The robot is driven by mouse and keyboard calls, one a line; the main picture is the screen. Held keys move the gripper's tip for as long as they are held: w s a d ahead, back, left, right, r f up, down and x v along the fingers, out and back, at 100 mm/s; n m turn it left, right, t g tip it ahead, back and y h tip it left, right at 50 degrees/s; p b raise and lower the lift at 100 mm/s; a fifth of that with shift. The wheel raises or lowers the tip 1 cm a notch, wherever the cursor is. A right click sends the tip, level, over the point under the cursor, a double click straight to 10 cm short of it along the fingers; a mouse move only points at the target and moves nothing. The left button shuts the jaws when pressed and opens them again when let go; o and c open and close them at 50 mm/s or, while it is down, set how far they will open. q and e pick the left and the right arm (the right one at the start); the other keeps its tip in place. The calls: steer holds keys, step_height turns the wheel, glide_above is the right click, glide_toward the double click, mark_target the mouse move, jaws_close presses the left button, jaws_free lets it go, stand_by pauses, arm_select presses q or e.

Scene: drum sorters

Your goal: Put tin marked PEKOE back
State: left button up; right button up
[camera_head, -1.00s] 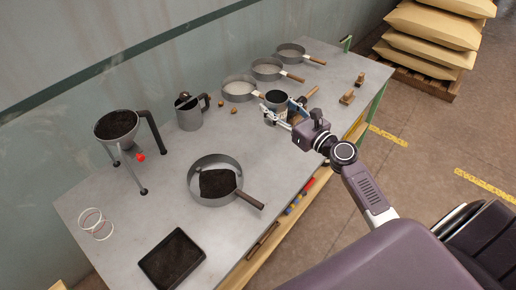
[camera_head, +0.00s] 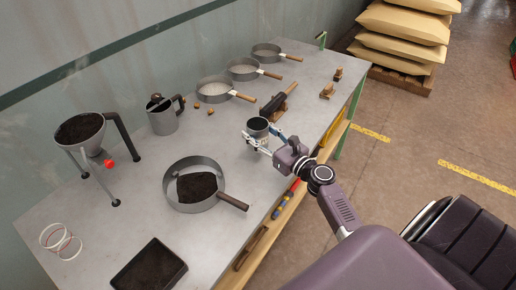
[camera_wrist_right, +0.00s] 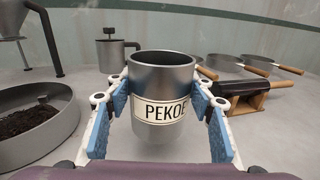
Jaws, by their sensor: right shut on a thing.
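The tin marked PEKOE (camera_wrist_right: 160,85) is a grey metal cylinder with an open top and a white label facing the right wrist camera. It also shows in the head view (camera_head: 258,124), dark inside and upright. My right gripper (camera_head: 260,140) is shut on the tin, with its blue-padded fingers on either side of it in the wrist view (camera_wrist_right: 162,118). The tin is over the table between the large sieve and the wooden stand; I cannot tell how high it is. My left gripper is not in view.
A large sieve with dark matter (camera_head: 215,200) lies left of the tin. A wooden stand with a dark scoop-like tool (camera_head: 279,101) is behind it. Three handled sieves (camera_head: 243,70) line the back. A funnel on legs (camera_head: 82,130), a jug (camera_head: 162,118) and a black tray (camera_head: 150,268) stand left.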

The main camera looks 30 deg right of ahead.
steer(key=shift+f+b, duration=0.7)
steer(key=shift+f, duration=1.7)
steer(key=o, duration=1.2)
steer(key=shift+f, duration=0.1)
